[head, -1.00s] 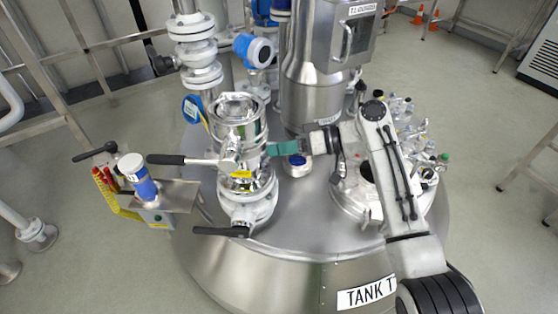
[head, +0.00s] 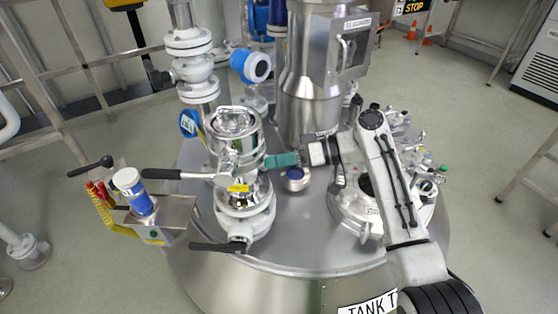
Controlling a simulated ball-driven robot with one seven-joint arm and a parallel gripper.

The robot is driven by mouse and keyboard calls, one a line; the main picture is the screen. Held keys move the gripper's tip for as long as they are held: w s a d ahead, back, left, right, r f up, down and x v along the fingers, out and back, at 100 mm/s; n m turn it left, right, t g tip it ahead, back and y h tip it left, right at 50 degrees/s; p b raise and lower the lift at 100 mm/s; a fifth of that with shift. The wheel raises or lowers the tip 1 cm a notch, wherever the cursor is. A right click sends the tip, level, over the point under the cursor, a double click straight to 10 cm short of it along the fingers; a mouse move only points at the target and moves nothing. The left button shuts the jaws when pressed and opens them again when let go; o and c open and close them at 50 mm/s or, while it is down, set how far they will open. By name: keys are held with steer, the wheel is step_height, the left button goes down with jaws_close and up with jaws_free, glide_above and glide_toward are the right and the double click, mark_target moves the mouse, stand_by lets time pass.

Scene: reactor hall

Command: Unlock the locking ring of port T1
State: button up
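A shiny steel port (head: 234,124) stands upright on the tank lid, left of centre, on a white flanged valve (head: 246,222). Around its middle is a steel ring (head: 222,163) with a yellow label (head: 238,188) and a black-gripped lever (head: 176,174) reaching left. A second black lever (head: 216,247) sits lower down. My gripper (head: 272,161) comes in from the right with its green fingers at the port's right side, at about ring height. The fingertips meet the port's outline; whether they touch or hold a part of it cannot be told.
A small blue-topped fitting (head: 295,176) stands below my gripper. A steel column (head: 312,85) rises behind it. A bracket box (head: 158,222) with a blue-and-white cylinder (head: 134,192) is at left. Valves and fittings (head: 412,150) crowd the lid at right.

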steer(key=p+v, duration=0.1)
steer(key=v, duration=0.9)
steer(key=shift+d, duration=0.35)
steer(key=shift+r, duration=0.1)
